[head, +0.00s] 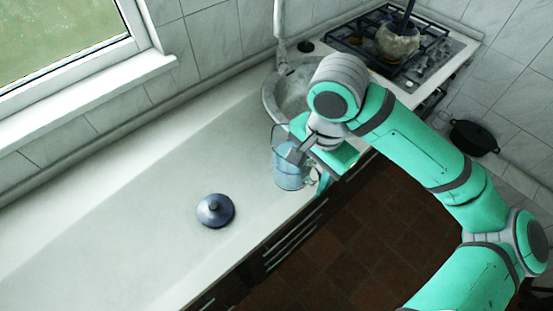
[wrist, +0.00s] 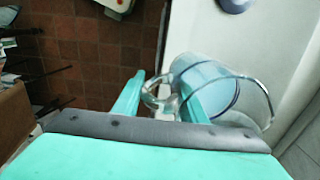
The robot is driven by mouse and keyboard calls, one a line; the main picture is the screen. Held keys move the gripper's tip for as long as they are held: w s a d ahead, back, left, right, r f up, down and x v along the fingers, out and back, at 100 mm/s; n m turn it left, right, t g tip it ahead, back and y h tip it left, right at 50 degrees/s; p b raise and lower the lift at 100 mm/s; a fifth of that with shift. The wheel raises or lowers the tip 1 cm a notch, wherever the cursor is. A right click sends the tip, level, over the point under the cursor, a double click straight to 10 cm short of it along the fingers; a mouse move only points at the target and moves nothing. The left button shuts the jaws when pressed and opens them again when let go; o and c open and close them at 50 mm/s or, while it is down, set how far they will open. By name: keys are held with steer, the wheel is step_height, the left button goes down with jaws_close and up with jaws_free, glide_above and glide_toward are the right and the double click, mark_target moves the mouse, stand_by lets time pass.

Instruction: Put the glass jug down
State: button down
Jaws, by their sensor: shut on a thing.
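The glass jug (head: 289,172) is pale blue and see-through, with a thin looped handle. In the head view it is upright at the front edge of the white counter, near the sink. I cannot tell whether its base touches the counter. My gripper (head: 312,160) is at the jug's right side, partly hidden by my arm. In the wrist view my gripper (wrist: 160,98) has its two teal fingers at a glass part on the jug's side, and the jug (wrist: 210,85) lies to their right.
A dark blue lid (head: 215,210) with a knob lies on the counter (head: 110,230), left of the jug. The sink (head: 285,95) is behind, and a pot (head: 397,42) stands on the stove (head: 350,40). A black pan (head: 474,137) is at right. Much of the left counter is clear.

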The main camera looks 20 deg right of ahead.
steer(key=w+f, duration=0.1)
steer(key=w, duration=0.1)
steer(key=w+f, duration=0.1)
steer(key=w, duration=0.2)
steer(key=w+f, duration=0.1)
steer(key=w, duration=0.1)
steer(key=shift+w+a+f, duration=0.15)
steer(key=shift+w+a, duration=0.25)
steer(key=shift+w+a+f, duration=0.1)
steer(key=shift+w+f, duration=0.7)
steer(key=shift+f, duration=0.7)
steer(key=shift+w+a+f, duration=0.1)
steer(key=shift+w+f, duration=0.75)
steer(key=shift+f, duration=0.65)
steer(key=shift+w+f, duration=0.8)
steer(key=shift+f, duration=0.7)
steer(key=shift+f, duration=0.1)
steer(key=c, duration=1.1)
jaws_free()
steer(key=shift+f, duration=0.1)
